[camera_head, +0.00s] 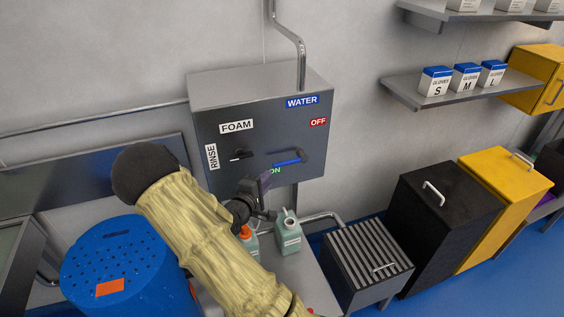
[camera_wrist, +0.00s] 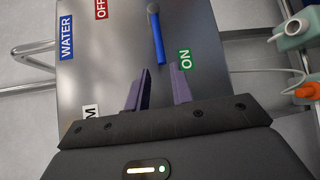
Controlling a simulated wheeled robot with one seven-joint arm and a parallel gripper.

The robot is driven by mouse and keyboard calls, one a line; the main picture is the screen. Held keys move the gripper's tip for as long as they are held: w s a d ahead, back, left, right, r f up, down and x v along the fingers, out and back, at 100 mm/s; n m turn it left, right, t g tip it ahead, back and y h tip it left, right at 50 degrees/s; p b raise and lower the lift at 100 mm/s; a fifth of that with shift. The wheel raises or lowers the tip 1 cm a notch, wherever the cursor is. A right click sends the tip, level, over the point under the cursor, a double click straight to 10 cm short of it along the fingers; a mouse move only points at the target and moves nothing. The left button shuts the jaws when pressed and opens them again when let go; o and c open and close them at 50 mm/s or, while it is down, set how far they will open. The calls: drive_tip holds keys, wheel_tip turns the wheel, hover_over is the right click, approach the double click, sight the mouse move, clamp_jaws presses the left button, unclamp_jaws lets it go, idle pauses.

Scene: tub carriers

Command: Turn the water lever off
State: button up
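The blue water lever (camera_head: 289,161) sits on the front of a grey metal box (camera_head: 215,110). Its free end points left, close to the green ON label (camera_head: 275,170). The red OFF label (camera_head: 318,122) is above its pivot. The blue WATER label (camera_head: 302,101) is near the box's top edge. My gripper (camera_head: 266,182) is in front of the box, below and left of the lever. In the wrist view the lever (camera_wrist: 158,40) lies just ahead of the gap between my two open fingers (camera_wrist: 160,82). Nothing is between them; contact with the lever does not show.
A black lever (camera_head: 240,155) is by the FOAM (camera_head: 236,127) and RINSE (camera_head: 212,157) labels. Bottles (camera_head: 288,238) stand below the box. A blue perforated drum (camera_head: 115,262) is at left. A slatted grey unit (camera_head: 368,256) and a black bin (camera_head: 445,215) stand at right.

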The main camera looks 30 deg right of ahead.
sight(282, 164)
drive_tip(key=p+x, duration=0.3)
drive_tip(key=x, duration=0.7)
drive_tip(key=shift+d+r, duration=0.15)
drive_tip(key=shift+w+d+f+p, duration=0.25)
drive_tip(key=shift+w+d+p, duration=0.15)
drive_tip(key=shift+d, duration=0.15)
clamp_jaws()
